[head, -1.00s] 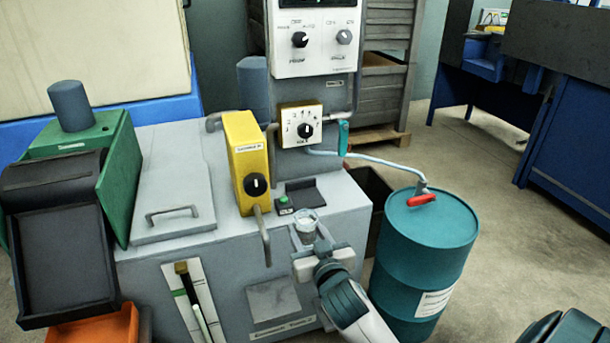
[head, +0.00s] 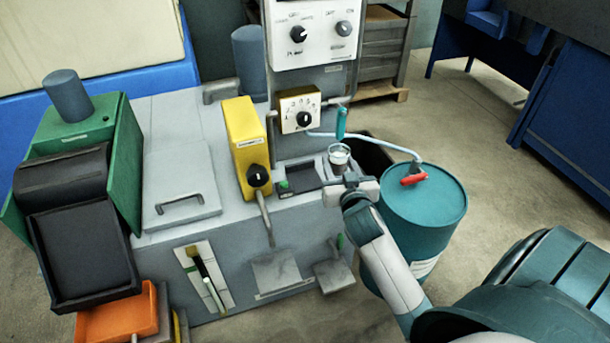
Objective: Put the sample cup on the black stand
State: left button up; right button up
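The sample cup (head: 339,160) is a small clear cup with pale contents, upright at the right side of the machine top. My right gripper (head: 341,174) is at the cup from the near side and appears shut on it; its fingers are small and partly hidden. The black stand (head: 308,173) is a low dark piece on the grey machine top, just left of the cup. I cannot tell whether the cup is clear of the stand's right edge. My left gripper is out of view.
A yellow box with a black knob (head: 242,140) stands left of the stand, a lever below it. A small green button (head: 284,184) is at the stand's left. A teal drum (head: 425,210) with a red valve handle stands right, with a hose running to the machine.

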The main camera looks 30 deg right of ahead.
jog(key=w+a+f, duration=0.1)
jog(key=w+f, duration=0.1)
jog(key=w, duration=0.1)
jog(key=w+a+f, duration=0.1)
jog(key=w+f, duration=0.1)
jog(key=w, duration=0.2)
jog(key=w+f, duration=0.2)
jog(key=w, duration=0.1)
jog(key=shift+w+a+f+b, duration=0.25)
jog(key=shift+a+f+b, duration=0.05)
jog(key=shift+a, duration=0.1)
jog(key=shift+w+a+f, duration=0.1)
jog(key=shift+w+f, duration=0.1)
jog(key=shift+w, duration=0.2)
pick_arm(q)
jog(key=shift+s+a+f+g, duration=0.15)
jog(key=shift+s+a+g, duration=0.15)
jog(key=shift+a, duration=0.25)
pick_arm(e)
jog(key=shift+f, duration=0.1)
notch_tip(320, 180, down, 4)
jog(key=shift+r+b, duration=0.25)
jog(key=shift+b, duration=0.05)
jog(key=shift+f, duration=0.2)
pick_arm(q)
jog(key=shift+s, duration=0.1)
